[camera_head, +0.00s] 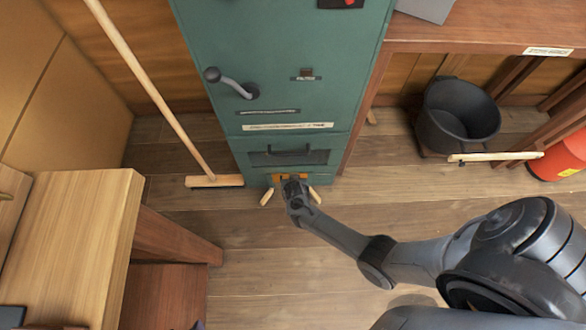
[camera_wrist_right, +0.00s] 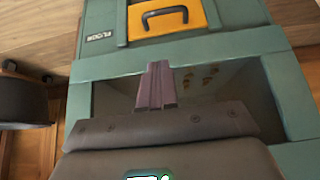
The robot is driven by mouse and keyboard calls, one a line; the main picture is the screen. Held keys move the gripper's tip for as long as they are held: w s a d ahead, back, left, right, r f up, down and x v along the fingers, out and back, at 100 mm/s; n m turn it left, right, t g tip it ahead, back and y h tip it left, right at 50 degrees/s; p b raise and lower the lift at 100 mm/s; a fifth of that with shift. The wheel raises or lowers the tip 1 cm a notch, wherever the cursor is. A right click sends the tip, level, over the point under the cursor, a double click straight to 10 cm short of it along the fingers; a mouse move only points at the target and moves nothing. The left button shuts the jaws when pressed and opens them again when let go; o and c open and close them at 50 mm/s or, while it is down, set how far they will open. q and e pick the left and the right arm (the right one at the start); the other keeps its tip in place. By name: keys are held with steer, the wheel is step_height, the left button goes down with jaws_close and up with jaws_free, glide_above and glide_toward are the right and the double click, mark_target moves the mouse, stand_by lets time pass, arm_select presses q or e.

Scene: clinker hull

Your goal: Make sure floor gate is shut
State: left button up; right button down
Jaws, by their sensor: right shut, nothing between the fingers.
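The green cabinet (camera_head: 285,60) stands at top centre in the head view. Low on its front is an orange panel (camera_head: 275,178), partly hidden by my right gripper (camera_head: 291,181). The right wrist view shows this orange gate (camera_wrist_right: 140,24) with a dark handle (camera_wrist_right: 165,16), beside a small label (camera_wrist_right: 97,32) that seems to read FLOOR. Below it in that picture is a teal-framed recess (camera_wrist_right: 225,85) with brownish spots inside. My right gripper (camera_wrist_right: 157,85) is shut and empty, its fingertips over the recess, apart from the handle. I cannot tell whether the gate is fully seated. My left gripper is out of view.
A broom (camera_head: 160,110) leans left of the cabinet, its head on the floor. A wooden bench (camera_head: 80,240) fills the lower left. A black bucket (camera_head: 455,115) and a red container (camera_head: 565,155) stand at right. The plank floor around the cabinet's base is mostly clear.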

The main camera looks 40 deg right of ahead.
steer(key=b+x, duration=0.6)
steer(key=x, duration=0.1)
steer(key=s+b+x, duration=0.1)
steer(key=b+x, duration=0.2)
steer(key=x, duration=0.1)
steer(key=shift+a+f+b, duration=0.15)
steer(key=shift+f+b, duration=0.15)
steer(key=shift+f, duration=0.2)
steer(key=shift+s+a+f+b, duration=0.1)
steer(key=shift+f+b, duration=0.3)
steer(key=shift+f, duration=0.05)
steer(key=shift+s+a+f+b, duration=0.1)
steer(key=shift+a+f+b, duration=0.05)
steer(key=shift+f+b, duration=0.25)
